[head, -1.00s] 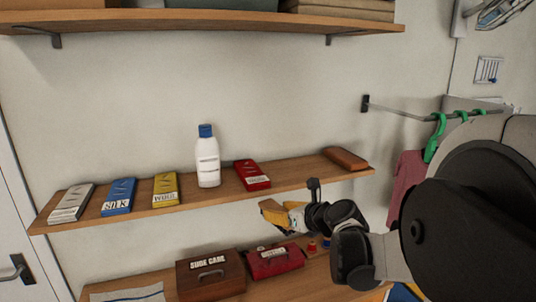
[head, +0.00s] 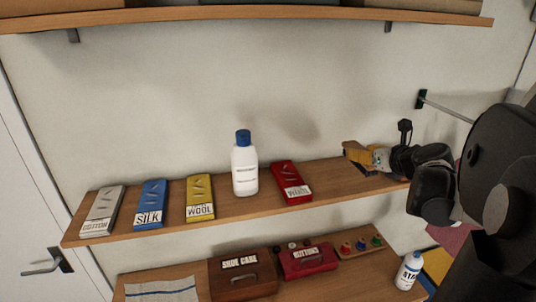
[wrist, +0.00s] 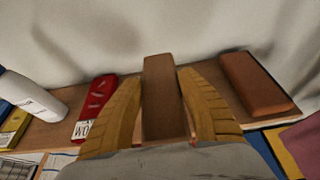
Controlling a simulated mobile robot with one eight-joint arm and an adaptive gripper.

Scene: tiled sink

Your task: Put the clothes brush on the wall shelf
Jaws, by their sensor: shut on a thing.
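The clothes brush (wrist: 164,95), a plain brown block, is between the two yellow-padded fingers of my gripper (wrist: 160,77) in the wrist view. My gripper is shut on it. In the head view the gripper (head: 368,158) is at the right part of the wall shelf (head: 240,207), with the brush (head: 352,148) showing at its tip. The brush appears over the shelf between the red packet and a second brown block. I cannot tell whether it touches the board.
The second brown block (wrist: 253,83) lies at the shelf's right end. A red packet (head: 290,182), white bottle (head: 244,166) and yellow packet (head: 200,197) stand to the left. Another shelf (head: 240,15) is above; a lower one holds a shoe care box (head: 240,276).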

